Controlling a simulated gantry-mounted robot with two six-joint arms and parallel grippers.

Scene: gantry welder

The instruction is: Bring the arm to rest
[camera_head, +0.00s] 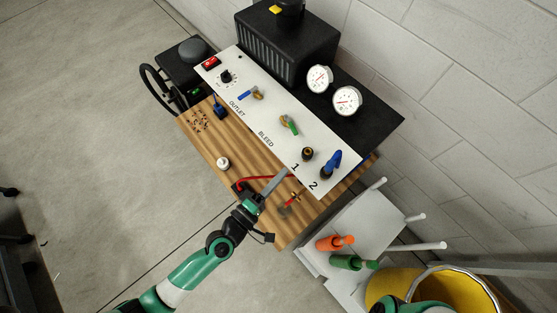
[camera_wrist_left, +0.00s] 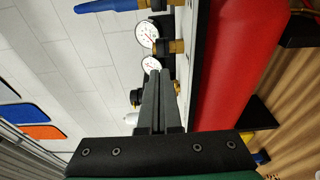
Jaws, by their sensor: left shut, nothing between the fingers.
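My left gripper (camera_head: 283,176) reaches in from the lower left over the wooden bench top (camera_head: 205,140). Its fingers are shut together and empty, and they lie over the front edge of the white panel (camera_head: 255,105) near the "1" mark. In the left wrist view the closed fingers (camera_wrist_left: 160,103) point toward the panel's fittings and gauges. I cannot tell whether they touch the panel. My right gripper is out of view; only a green part of my right arm shows at the bottom right of the head view.
A red tube (camera_wrist_left: 222,65) is close beside the left fingers. A white cart (camera_head: 365,220) and a yellow bin (camera_head: 470,290) stand right.

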